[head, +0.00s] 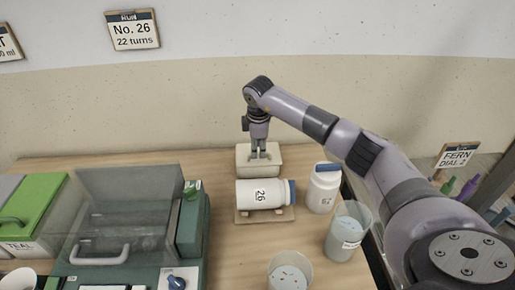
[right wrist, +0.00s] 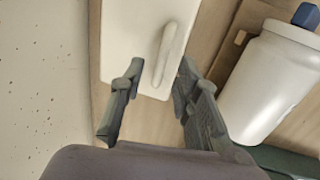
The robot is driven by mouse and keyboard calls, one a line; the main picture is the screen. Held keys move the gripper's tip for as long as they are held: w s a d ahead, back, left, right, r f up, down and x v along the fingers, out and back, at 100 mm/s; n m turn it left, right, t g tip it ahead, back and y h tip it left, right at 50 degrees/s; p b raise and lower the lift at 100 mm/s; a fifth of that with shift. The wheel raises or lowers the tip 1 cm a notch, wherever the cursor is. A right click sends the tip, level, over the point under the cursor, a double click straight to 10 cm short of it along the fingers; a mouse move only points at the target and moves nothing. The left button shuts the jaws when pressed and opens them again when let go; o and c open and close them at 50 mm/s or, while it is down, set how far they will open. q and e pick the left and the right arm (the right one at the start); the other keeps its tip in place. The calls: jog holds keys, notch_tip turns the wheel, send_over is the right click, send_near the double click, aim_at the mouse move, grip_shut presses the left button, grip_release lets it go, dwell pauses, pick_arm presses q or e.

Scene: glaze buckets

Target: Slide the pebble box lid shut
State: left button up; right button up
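A pale cream box (head: 245,168), which looks like the pebble box, stands at the back of the table near the wall. In the right wrist view its pale top (right wrist: 130,40) fills the upper middle and carries a raised bar handle (right wrist: 168,52). My right gripper (head: 259,153) points down at the box from above. In the right wrist view my right gripper (right wrist: 160,70) is open, its fingers apart on either side of the handle's near end. I cannot tell whether they touch the box, or how far the lid is open. My left gripper is not in view.
A white jar marked 26 (head: 262,194) lies on a wooden cradle (head: 265,217) just in front of the box. Another white jar (head: 322,190) and two clear buckets (head: 347,232) (head: 290,270) stand to the right and front. A green machine (head: 193,225) stands left.

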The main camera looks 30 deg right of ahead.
notch_tip(320, 180, up, 11)
jog(key=s+a, duration=0.1)
jog(key=s, duration=0.1)
jog(key=shift+f, duration=0.1)
dwell(0.4)
